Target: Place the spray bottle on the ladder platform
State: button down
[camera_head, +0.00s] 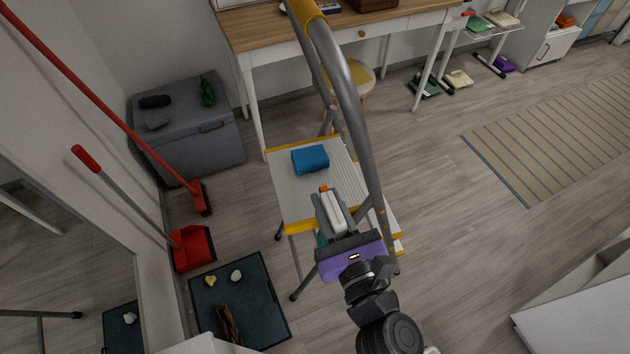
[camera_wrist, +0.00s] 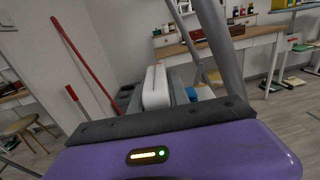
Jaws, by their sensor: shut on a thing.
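My gripper (camera_head: 332,204) is shut on the spray bottle (camera_head: 335,214), a white body with a small orange part at its far end. In the wrist view the white bottle (camera_wrist: 156,88) stands up between the fingers, and its lower part is hidden by the gripper. The ladder platform (camera_head: 288,197) is light grey with yellow edges. The gripper and bottle appear over its near right part; whether the bottle touches it, I cannot tell. A blue block-like item (camera_head: 310,159) lies on the far half of the platform; it also shows in the wrist view (camera_wrist: 192,94).
The ladder's grey rail (camera_head: 359,110) arches up just right of the platform, close to my gripper. A wooden-topped desk (camera_head: 290,33) stands behind. A grey storage box (camera_head: 188,118), a red broom (camera_head: 199,197) and a red dustpan (camera_head: 192,247) are at left.

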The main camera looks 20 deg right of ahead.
jog(key=shift+s+d+r+h+b, duration=0.1)
jog(key=shift+s+r+h+b, duration=0.05)
jog(key=shift+s+r+b, duration=0.3)
jog(key=shift+s+d+r+h+b, duration=0.1)
jog(key=shift+s+r+h+b, duration=0.15)
jog(key=shift+r, duration=0.25)
jog(key=shift+w+r, duration=0.1)
jog(key=shift+r, duration=0.05)
jog(key=w+d+f+p, duration=0.1)
jog(key=w+d, duration=0.1)
jog(key=w, duration=1.5)
jog(key=shift+w+d+f, duration=0.2)
jog(key=shift+w+f, duration=0.05)
jog(key=shift+w, duration=0.05)
jog(key=shift+f, duration=0.2)
jog(key=c, duration=1.2)
grip_release()
jog(key=shift+c, duration=0.2)
